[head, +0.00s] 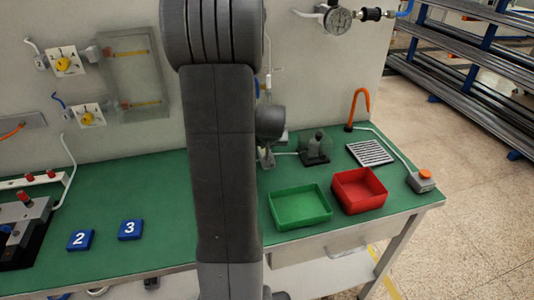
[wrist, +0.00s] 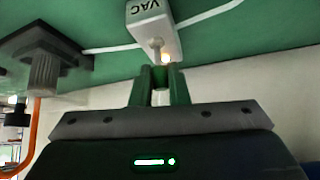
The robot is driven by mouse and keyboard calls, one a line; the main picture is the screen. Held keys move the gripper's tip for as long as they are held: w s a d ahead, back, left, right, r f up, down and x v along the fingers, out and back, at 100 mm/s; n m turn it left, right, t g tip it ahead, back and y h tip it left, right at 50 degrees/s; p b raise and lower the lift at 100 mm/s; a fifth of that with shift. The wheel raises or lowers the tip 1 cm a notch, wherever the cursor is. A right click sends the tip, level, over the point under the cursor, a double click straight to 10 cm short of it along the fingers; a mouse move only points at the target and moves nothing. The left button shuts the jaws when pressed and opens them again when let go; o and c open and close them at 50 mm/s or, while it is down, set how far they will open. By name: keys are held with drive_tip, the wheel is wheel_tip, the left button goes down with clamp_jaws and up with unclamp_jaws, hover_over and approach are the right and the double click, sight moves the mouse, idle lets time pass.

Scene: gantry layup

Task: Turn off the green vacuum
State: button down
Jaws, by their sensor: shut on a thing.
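A white switch box marked VAC (wrist: 150,22) shows at the top of the wrist view, with a short pale lever (wrist: 156,46) and a small glowing warm light beside it. My gripper (wrist: 162,70) has its two greenish fingers at the lever, shut on it; the exact contact is hard to see. In the head view my arm hides most of this spot, and the box cannot be made out clearly. No separate green vacuum unit is plain in either view.
A dark block with a grey knob (wrist: 44,72) stands left of the fingers in the wrist view. In the head view, a green tray (head: 300,222), a red tray (head: 376,205), a grey box with an orange button (head: 421,186) and an orange hook (head: 366,92) are to the right.

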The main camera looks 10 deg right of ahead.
drive_tip(key=shift+s+f+t+b, duration=0.25)
drive_tip(key=shift+t+b, duration=0.45)
drive_tip(key=shift+b, duration=2.25)
drive_tip(key=shift+s+f+t+b, duration=0.25)
drive_tip(key=shift+t+b, duration=0.45)
drive_tip(key=shift+b, duration=2.2)
drive_tip(key=b, duration=0.4)
drive_tip(key=shift+s+r+t, duration=0.1)
drive_tip(key=shift+s+t, duration=0.05)
drive_tip(key=shift+t, duration=0.25)
drive_tip(key=b, duration=0.2)
drive_tip(key=t+b, duration=0.1)
drive_tip(key=b, duration=0.2)
drive_tip(key=shift+s+r, duration=0.2)
drive_tip(key=shift+r, duration=0.1)
drive_tip(key=c, duration=1.4)
unclamp_jaws()
drive_tip(key=p+v, duration=0.2)
drive_tip(key=v, duration=1.1)
drive_tip(key=shift+s, duration=0.4)
drive_tip(key=shift+r, duration=0.15)
